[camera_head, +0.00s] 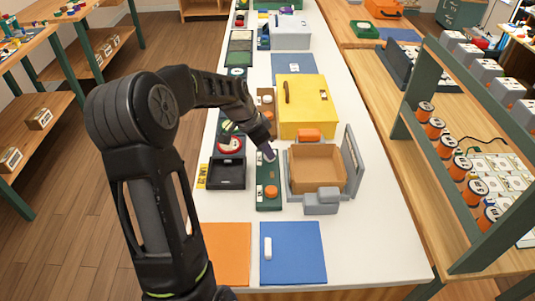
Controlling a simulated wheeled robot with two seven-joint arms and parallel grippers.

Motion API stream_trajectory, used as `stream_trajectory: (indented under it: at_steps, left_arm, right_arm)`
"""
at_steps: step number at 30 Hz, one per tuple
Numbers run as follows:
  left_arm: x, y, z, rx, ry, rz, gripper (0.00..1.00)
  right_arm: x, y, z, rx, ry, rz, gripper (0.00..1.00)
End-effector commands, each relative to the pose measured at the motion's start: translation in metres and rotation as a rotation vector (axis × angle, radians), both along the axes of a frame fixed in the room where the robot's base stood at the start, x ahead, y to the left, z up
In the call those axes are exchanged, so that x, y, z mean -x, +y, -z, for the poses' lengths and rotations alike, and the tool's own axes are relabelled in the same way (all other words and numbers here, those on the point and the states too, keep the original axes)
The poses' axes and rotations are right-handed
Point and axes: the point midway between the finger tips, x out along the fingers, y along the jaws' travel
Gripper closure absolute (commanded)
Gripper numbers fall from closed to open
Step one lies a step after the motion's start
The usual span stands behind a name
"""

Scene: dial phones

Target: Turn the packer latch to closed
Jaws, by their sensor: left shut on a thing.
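The packer (353,160) is a grey frame around an open brown box (318,168), right of the middle. A narrow dark green panel (268,203) lies along its left side, with an orange knob (271,192) near the front and small white labels. My left gripper (268,153) reaches down to the far end of this panel. It is shut on a small part there, which looks like the packer latch; the gripper mostly hides it, and I cannot tell its angle. My right gripper is not in view.
A yellow box (308,105) stands behind the packer, with an orange block (309,135) between. A black tray (226,174) sits left of the panel. Orange (226,254) and blue (293,254) mats lie in front. The table's front right (370,245) is clear.

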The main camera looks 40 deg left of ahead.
Motion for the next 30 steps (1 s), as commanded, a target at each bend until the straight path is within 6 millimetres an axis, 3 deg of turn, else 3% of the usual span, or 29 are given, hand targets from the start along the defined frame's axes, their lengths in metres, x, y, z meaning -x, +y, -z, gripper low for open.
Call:
stream_trajectory:
  at_steps: [6,15,30]
  left_arm:
    - [-0.002,0.003,0.003,-0.001,-0.002,0.2,1.0]
    - [-0.003,0.005,0.001,-0.003,-0.001,0.414,1.0]
    - [-0.003,0.005,0.0,-0.005,0.0,0.51,1.0]
  right_arm:
    - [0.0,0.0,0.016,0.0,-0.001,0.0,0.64]
    - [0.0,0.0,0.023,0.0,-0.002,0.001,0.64]
    - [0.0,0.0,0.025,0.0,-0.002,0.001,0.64]
